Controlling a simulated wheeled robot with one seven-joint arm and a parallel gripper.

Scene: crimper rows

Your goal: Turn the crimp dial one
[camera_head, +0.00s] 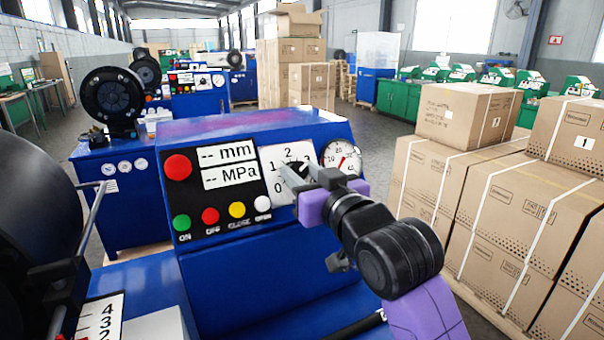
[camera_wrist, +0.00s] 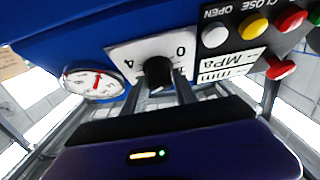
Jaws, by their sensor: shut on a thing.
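The crimp dial is a black knob (camera_wrist: 159,71) on a white plate (camera_head: 281,162) with numbers around it, on the sloped blue panel. In the head view the numbers 1 and 2 and a 0 show on the plate; my gripper hides part of the rest. My gripper (camera_head: 298,174) reaches in from the lower right, its fingers at the knob. In the wrist view my gripper (camera_wrist: 172,92) has its two fingers on either side of the knob, shut on it. The knob's exact pointer setting is hard to read.
A round pressure gauge (camera_head: 341,158) sits right of the dial. Left are displays marked mm and MPa (camera_head: 229,175), a large red button (camera_head: 178,168) and several small coloured buttons (camera_head: 237,210). Stacked cardboard boxes (camera_head: 436,180) stand at the right.

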